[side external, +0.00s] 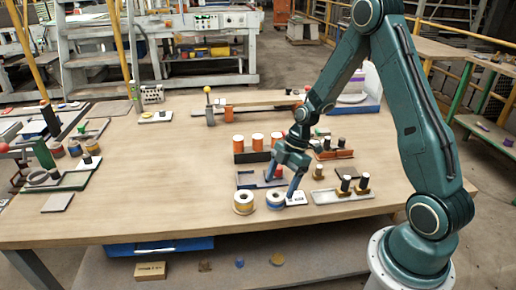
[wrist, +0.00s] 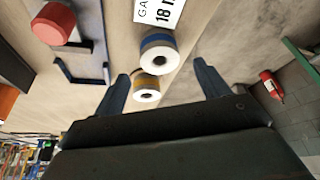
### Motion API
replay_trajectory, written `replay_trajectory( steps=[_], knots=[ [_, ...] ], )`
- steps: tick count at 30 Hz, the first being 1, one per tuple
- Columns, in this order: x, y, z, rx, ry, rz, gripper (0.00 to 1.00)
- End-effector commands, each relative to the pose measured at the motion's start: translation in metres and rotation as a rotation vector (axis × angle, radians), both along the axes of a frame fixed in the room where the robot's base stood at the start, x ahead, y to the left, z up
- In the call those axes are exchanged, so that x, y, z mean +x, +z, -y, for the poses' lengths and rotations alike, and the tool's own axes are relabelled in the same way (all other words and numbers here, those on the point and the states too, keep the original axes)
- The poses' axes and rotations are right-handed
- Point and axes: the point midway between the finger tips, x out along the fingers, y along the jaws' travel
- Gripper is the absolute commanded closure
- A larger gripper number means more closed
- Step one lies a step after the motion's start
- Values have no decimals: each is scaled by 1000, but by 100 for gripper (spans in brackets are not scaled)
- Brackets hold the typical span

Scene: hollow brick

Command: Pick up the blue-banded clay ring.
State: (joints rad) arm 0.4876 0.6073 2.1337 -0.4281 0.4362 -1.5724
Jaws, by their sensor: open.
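The blue-banded clay ring (side external: 275,201) stands on the wooden table near its front edge, white on top with a dark centre hole. In the wrist view the blue-banded ring (wrist: 158,55) lies ahead of and between the fingers. My gripper (side external: 284,182) is open and empty, pointing down just above and behind this ring. In the wrist view my gripper (wrist: 161,82) shows both fingers spread wide, touching nothing that I can see. A similar yellow-banded ring (side external: 243,202) stands to the left; in the wrist view this yellow-banded ring (wrist: 147,88) is close to the left finger.
A white label card (side external: 296,198) lies right beside the blue-banded ring. A grey fixture (side external: 245,180) with a red cylinder (wrist: 54,24) is behind the rings. A grey tray (side external: 325,197) with black-topped pegs stands to the right. The table front left is clear.

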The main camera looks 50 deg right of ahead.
Motion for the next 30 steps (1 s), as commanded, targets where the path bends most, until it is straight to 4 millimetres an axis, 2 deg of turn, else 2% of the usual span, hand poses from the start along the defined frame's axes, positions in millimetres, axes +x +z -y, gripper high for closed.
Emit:
replay_trajectory(
  steps=[6,10,27,30],
  knots=[
    [2,-23,-8,1,1,-3,26],
    [3,-31,-12,0,0,-1,26],
    [4,-34,-12,-1,-2,1,26],
    [4,-34,-12,-1,-2,1,45]
  ],
)
